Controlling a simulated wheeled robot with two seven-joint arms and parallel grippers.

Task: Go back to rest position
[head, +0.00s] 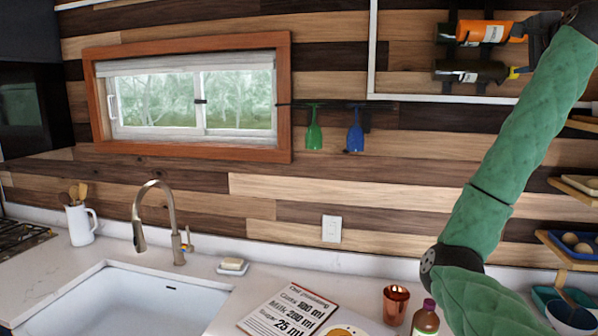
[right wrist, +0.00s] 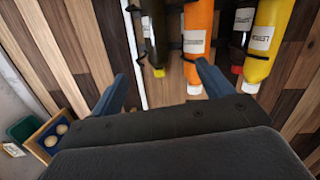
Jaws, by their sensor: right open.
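My right gripper (head: 537,42) is raised at the upper right of the head view, close to the wall bottle rack. In the right wrist view its two blue fingers (right wrist: 163,78) are spread apart with nothing held between them. An orange bottle (head: 482,32) lies in the rack beside the gripper, and it also shows in the right wrist view (right wrist: 199,38). A dark bottle (head: 472,71) lies below it. Whether the fingers touch a bottle I cannot tell. My left gripper is in neither view.
A yellow bottle (right wrist: 270,40) shows in the right wrist view. Small shelves with eggs (head: 576,242) line the right wall. On the counter are a copper cup (head: 396,304), a bottle (head: 425,318), a recipe board (head: 288,313) and a sink (head: 125,300). Two glasses hang under the rail (head: 340,104).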

